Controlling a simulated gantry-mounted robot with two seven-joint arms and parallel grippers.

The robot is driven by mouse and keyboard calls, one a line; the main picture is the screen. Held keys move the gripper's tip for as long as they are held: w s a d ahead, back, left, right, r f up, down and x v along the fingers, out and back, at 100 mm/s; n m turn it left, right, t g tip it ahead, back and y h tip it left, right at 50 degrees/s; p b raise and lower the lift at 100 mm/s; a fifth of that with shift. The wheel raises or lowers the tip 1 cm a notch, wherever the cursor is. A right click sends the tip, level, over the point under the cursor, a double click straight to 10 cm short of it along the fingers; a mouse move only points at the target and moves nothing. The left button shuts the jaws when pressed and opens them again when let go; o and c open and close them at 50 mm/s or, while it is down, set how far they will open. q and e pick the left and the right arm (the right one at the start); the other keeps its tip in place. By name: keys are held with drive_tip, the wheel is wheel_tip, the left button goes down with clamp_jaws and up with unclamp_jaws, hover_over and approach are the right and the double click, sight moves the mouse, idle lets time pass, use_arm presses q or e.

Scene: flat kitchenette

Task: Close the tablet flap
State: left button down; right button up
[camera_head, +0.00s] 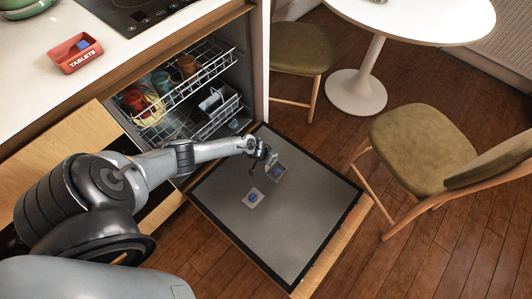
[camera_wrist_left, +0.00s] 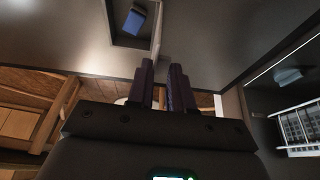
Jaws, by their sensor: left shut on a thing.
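The dishwasher door (camera_head: 310,225) lies folded down flat. A small square tablet compartment (camera_head: 283,178) is set in it, with a blue tablet (camera_head: 276,170) inside; the tablet also shows in the left wrist view (camera_wrist_left: 135,20). The thin tablet flap (camera_wrist_left: 158,32) stands raised beside the compartment. My left gripper (camera_head: 268,159) is at the compartment's edge; in the wrist view its dark fingers (camera_wrist_left: 162,75) are shut on the flap's edge. The exact contact is partly hidden by the fingers. My right gripper is not in view.
Racks (camera_head: 205,75) with cups and plates are inside the dishwasher. A red TABLETS box (camera_head: 75,55) sits on the counter (camera_head: 25,85). Chairs (camera_head: 415,145) and a round table stand right of the door.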

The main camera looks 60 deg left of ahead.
use_arm(q)
drive_tip(key=shift+w+d+y+p, duration=0.2)
drive_tip(key=shift+d+y+p, duration=0.3)
drive_tip(key=shift+d+y, duration=0.3)
drive_tip(key=shift+a, duration=0.1)
drive_tip(key=c, duration=1.1)
unclamp_jaws()
drive_tip(key=shift+s, duration=0.1)
drive_tip(key=shift+r, duration=0.15)
drive_tip(key=p+v, duration=0.8)
drive_tip(key=v, duration=0.2)
drive_tip(key=shift+r+p, duration=0.3)
drive_tip(key=shift+p, duration=0.05)
